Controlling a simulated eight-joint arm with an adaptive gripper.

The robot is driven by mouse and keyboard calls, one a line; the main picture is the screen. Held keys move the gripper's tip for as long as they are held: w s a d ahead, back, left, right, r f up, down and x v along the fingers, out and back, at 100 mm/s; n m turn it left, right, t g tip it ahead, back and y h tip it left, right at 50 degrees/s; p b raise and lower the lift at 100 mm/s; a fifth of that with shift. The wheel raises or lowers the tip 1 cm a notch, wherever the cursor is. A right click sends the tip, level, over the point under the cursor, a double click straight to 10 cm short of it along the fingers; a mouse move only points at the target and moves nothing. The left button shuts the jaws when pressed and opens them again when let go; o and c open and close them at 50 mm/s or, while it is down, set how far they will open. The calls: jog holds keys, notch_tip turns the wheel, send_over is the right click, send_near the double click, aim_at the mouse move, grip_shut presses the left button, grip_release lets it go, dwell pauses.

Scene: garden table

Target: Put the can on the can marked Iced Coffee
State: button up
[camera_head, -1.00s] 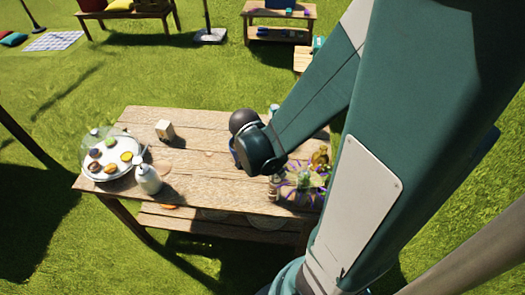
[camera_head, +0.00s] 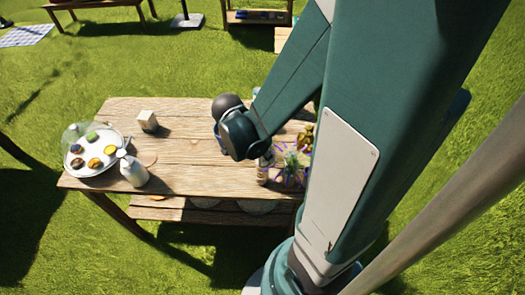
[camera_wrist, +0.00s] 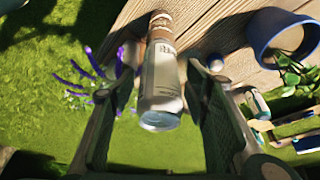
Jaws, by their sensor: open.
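In the wrist view my gripper (camera_wrist: 160,75) is open, with one finger on each side of a pale can (camera_wrist: 161,88). Its near round end shows between the fingers, and contact is not clear. Beyond the pale part is a brown section (camera_wrist: 160,28); I cannot tell if this is a second can under it or part of the same one. I cannot read an Iced Coffee label. In the head view a pale and brown cylinder (camera_head: 263,168) stands near the table's front edge, just below my dark wrist. My fingers are hidden there.
Purple flowers (camera_wrist: 92,78) are close beside the left finger in the wrist view, and a blue pot (camera_wrist: 262,40) is at upper right. The table's middle-left is clear.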

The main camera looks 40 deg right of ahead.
jog(key=shift+r, duration=0.1)
jog(key=p+v, duration=0.1)
jog(key=v, duration=1.1)
jog(key=shift+p, duration=0.4)
jog(key=shift+r, duration=0.1)
jog(key=shift+r, duration=0.1)
dwell(0.7)
jog(key=w+a+r+n+t+y, duration=0.1)
jog(key=a+r+n+t+y, duration=0.3)
jog(key=a+r+n+t, duration=0.3)
jog(key=a+r+n, duration=0.5)
jog(key=a+n, duration=0.2)
jog(key=n, duration=0.4)
jog(key=shift+w+a+n+t+y, duration=0.25)
jog(key=shift+w+n+t+y, duration=0.05)
jog(key=shift+w+n, duration=0.1)
jog(key=shift+r, duration=0.15)
